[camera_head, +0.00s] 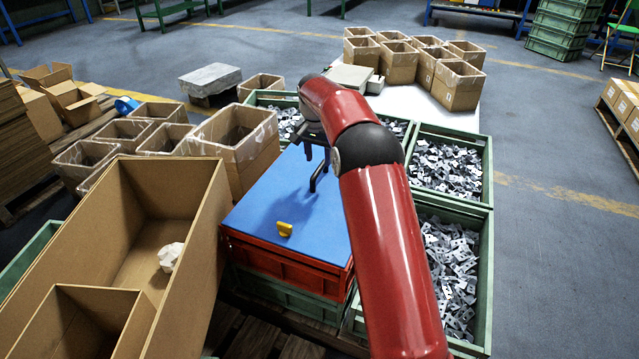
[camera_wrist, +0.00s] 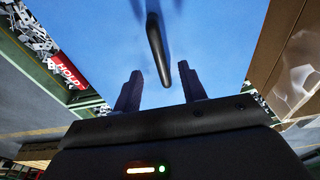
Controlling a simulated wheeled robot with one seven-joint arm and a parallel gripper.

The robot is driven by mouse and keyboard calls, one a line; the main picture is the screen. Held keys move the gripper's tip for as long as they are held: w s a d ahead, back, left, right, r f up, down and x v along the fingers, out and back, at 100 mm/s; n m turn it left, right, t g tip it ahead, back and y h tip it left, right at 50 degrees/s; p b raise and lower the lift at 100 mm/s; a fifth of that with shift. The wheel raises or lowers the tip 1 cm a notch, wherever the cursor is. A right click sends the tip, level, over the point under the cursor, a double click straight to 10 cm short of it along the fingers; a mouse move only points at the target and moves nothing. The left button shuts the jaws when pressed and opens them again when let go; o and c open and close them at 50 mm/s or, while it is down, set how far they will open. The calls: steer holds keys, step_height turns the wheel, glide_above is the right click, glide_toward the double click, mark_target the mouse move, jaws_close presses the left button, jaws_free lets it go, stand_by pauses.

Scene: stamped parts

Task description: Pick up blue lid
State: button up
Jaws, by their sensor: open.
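The blue lid (camera_head: 262,205) lies flat on a red crate (camera_head: 285,264) in the middle of the head view, with a small yellow tab (camera_head: 285,229) near its front edge. In the wrist view the lid (camera_wrist: 222,42) fills most of the upper picture. A dark bar-like handle (camera_wrist: 157,48) stands out from it there. My gripper (camera_head: 317,164) is over the lid's right part. In the wrist view my gripper (camera_wrist: 161,84) is open, its two fingers on either side of the handle's line, with nothing between them held. Whether a finger touches the handle cannot be told.
Green crates of stamped metal parts (camera_head: 455,169) stand right and behind. A large open cardboard box (camera_head: 195,225) is close on the left. An open carton (camera_head: 262,150) adjoins the lid's far left. More cartons (camera_head: 398,66) stand at the back.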

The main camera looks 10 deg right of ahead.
mark_target(319, 167)
steer(key=f, duration=0.4)
steer(key=w+f, duration=0.1)
steer(key=f, duration=0.1)
steer(key=shift+d+f, duration=0.15)
steer(key=shift+d, duration=0.1)
jaws_close()
